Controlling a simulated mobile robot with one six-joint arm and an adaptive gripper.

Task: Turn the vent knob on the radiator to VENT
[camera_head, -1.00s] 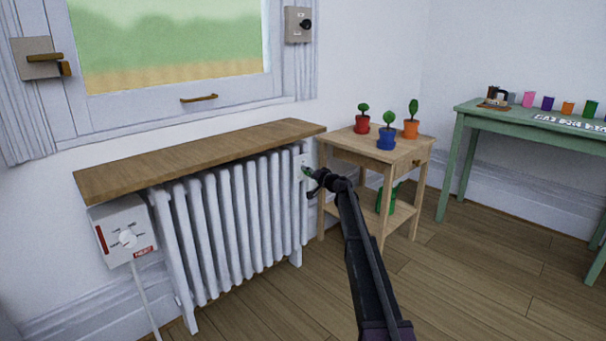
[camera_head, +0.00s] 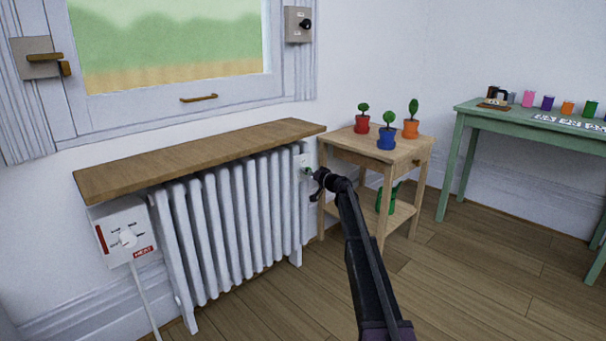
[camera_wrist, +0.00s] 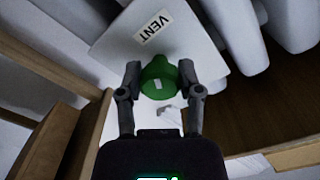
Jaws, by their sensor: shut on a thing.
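The green vent knob (camera_wrist: 160,80) sits on a white plate (camera_wrist: 185,35) at the right end of the radiator (camera_head: 235,220). In the wrist view a VENT label (camera_wrist: 153,27) is on the plate beyond the knob. A pale mark shows on the knob's face; a second label below it is partly hidden. My gripper (camera_wrist: 160,84) has one finger on each side of the knob and is shut on it. In the head view my gripper (camera_head: 313,180) is at the plate and only a little green of the knob (camera_head: 306,170) shows.
A wooden shelf (camera_head: 200,158) covers the radiator's top. A small wooden table (camera_head: 350,143) with potted plants stands close right of my gripper. A white heat control box (camera_head: 122,232) is at the radiator's left end. The floor in front is clear.

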